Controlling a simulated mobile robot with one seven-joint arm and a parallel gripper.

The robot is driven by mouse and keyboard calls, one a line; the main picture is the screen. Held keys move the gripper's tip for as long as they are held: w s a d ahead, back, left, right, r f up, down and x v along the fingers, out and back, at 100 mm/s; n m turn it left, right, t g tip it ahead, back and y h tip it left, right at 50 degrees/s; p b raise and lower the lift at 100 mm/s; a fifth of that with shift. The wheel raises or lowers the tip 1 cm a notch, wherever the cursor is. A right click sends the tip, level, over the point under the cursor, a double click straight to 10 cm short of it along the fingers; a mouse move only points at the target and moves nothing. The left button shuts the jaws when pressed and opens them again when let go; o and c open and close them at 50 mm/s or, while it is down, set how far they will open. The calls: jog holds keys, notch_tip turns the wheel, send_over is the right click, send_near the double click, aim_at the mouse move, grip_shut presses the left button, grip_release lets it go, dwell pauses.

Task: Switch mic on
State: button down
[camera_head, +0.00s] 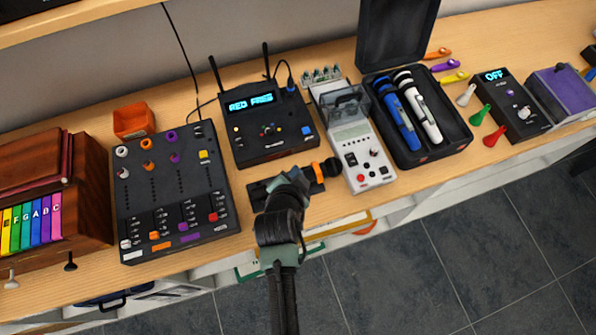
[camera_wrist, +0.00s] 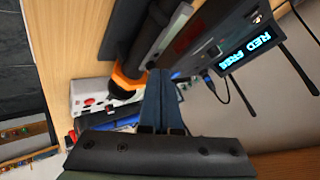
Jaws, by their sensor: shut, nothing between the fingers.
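A black microphone with an orange ring (camera_head: 318,173) lies in front of the receiver in the head view, its dark head to the right. My gripper (camera_head: 298,180) is over its body and hides much of it, including any switch there. In the wrist view the orange ring (camera_wrist: 127,80) and the dark body (camera_wrist: 172,38) lie just beyond my shut, empty fingertips (camera_wrist: 160,72). I cannot tell whether the fingertips touch the microphone. The black receiver (camera_head: 265,140) has two antennas and a lit display that seems to read "RED FREQ".
A mixer (camera_head: 172,200) stands left of my gripper and a white instrument (camera_head: 355,150) right of it. Farther right are an open black case (camera_head: 455,138) with blue and white microphones, and a box (camera_head: 510,112) showing "OFF". The table's front edge is close.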

jog(key=shift+f, duration=0.15)
jog(key=shift+r+p, duration=0.4)
jog(key=shift+r, duration=0.2)
jog(key=shift+r, duration=0.1)
jog(key=r+p, duration=0.1)
jog(key=r, duration=0.1)
jog(key=r+p, duration=0.3)
jog(key=p, duration=0.1)
jog(key=shift+a+r, duration=0.25)
jog(key=shift+r, duration=0.15)
dwell(0.4)
